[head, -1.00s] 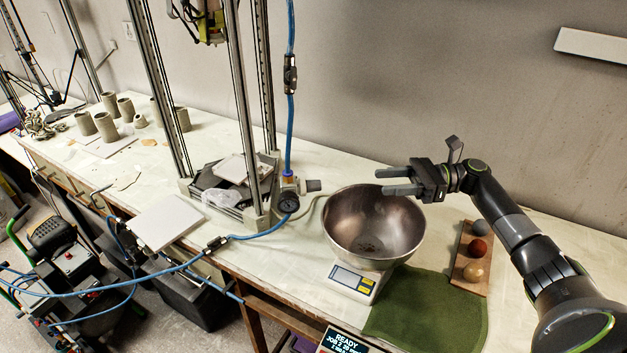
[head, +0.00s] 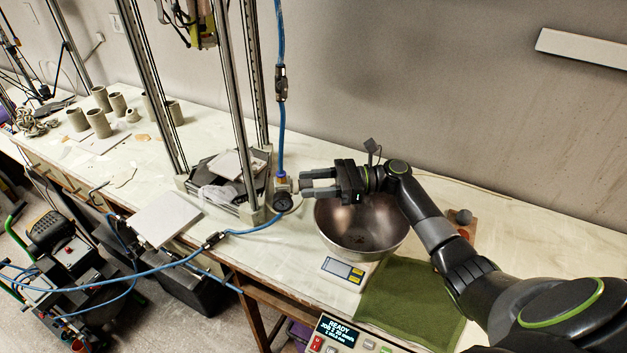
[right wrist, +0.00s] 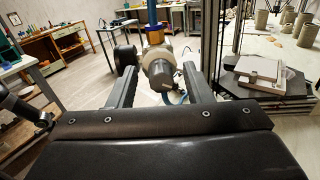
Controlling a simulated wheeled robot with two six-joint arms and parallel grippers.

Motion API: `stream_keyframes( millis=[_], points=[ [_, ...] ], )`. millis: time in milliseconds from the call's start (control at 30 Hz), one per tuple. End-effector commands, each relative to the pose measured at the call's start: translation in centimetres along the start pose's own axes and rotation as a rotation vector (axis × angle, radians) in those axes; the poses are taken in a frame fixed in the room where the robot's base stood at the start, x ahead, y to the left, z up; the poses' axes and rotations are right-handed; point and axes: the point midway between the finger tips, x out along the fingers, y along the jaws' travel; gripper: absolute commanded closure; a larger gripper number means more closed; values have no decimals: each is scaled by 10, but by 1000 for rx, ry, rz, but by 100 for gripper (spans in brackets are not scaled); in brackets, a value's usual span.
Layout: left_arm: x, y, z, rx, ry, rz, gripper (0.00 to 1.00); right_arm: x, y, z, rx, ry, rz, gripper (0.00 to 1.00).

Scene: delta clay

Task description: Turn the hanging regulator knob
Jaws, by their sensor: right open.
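The regulator (head: 281,186) hangs on the blue hose over the bench, with a round dark gauge (head: 283,202) low on its front. Its grey knob (right wrist: 161,76) points toward the camera in the right wrist view, lying between the two fingers near their tips. My right gripper (head: 303,183) is open and level, just right of the regulator in the head view. Its fingers lie on either side of the knob with visible gaps. In the head view the knob is mostly hidden by the fingertips. My left gripper is not in view.
A metal bowl (head: 361,229) on a scale (head: 343,270) stands below my right gripper and forearm. A green cloth (head: 405,300) lies at right. Metal frame posts (head: 234,100) rise just left of the regulator. A blue hose (head: 250,233) runs left from it.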

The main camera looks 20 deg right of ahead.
Motion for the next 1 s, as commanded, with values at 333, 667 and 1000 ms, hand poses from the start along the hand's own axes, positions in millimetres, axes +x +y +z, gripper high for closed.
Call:
stream_keyframes(
  millis=[333, 667, 1000],
  points=[
    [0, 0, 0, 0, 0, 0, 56, 0, 0, 0, 0, 0, 0, 78],
    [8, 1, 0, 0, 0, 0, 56, -1, 0, -3, -43, -2, 0, 99],
    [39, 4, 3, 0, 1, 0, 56, 0, 0, -3, -333, -18, 1, 99]
  ],
)
